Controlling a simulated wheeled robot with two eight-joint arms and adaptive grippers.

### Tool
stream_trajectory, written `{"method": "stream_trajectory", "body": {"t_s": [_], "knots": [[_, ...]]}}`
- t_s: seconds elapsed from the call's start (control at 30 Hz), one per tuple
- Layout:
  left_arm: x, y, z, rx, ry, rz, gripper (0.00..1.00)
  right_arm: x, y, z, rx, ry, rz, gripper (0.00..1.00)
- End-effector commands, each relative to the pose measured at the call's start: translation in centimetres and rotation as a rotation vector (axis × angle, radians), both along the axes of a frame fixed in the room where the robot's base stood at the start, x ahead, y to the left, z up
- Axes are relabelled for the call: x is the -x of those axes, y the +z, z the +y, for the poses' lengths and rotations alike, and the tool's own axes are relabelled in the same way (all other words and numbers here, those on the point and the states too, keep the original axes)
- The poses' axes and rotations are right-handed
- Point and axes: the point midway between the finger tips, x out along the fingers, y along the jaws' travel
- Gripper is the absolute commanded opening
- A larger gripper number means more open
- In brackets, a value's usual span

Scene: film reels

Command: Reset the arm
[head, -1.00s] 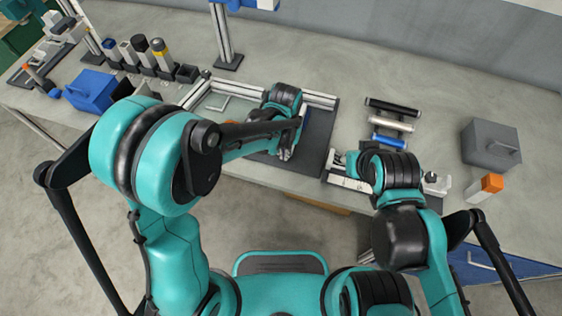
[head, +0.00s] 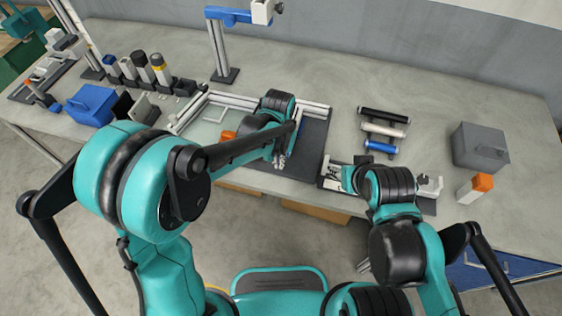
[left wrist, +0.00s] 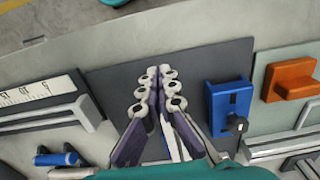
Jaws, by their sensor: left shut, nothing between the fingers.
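My left gripper (head: 280,160) is over the dark mat (head: 313,150) on the bench, beside the framed pale panel. In the left wrist view its fingertips (left wrist: 160,72) are together with nothing between them, and the dark mat (left wrist: 215,65) lies beyond them. My right arm's end (head: 350,178) is at the bench's front edge by the white ruled fixture (head: 427,186); its fingers are too small and covered to read.
A blue block (left wrist: 230,105) and an orange block (left wrist: 291,78) stand beside my left gripper. Black (head: 391,113), white (head: 383,130) and blue (head: 379,147) rollers lie to the right. A grey box (head: 480,147), an orange-topped bottle (head: 474,189) and a blue box (head: 91,104) stand on the bench.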

Motion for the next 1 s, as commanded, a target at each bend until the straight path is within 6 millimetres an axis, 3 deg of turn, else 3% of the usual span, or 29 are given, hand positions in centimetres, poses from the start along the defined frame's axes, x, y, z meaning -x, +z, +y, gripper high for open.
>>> {"method": "stream_trajectory", "body": {"t_s": [0.1,0.3,0.5,0.77,0.87,1.0], "knots": [[0.0,3.0,0.0,0.0,0.001,0.0,0.0,-0.1,1.4,0.0,0.0,0.0,-0.001,0.4],[0.0,6.3,0.0,0.0,0.001,0.0,0.0,0.0,2.4,0.0,0.0,0.0,-0.001,0.4],[0.0,7.6,0.0,0.0,0.001,0.0,0.0,0.0,2.7,0.0,0.0,0.0,-0.001,0.4],[0.0,7.7,0.1,0.001,0.002,-0.003,0.0,0.0,2.6,0.0,0.0,0.0,-0.001,0.4],[0.3,8.4,1.2,0.01,0.016,-0.023,0.0,0.0,2.5,0.0,0.0,0.0,-0.001,0.4],[1.4,10.4,4.5,0.04,0.063,-0.104,0.0,0.0,2.0,0.0,0.0,0.0,-0.001,0.4]]}}
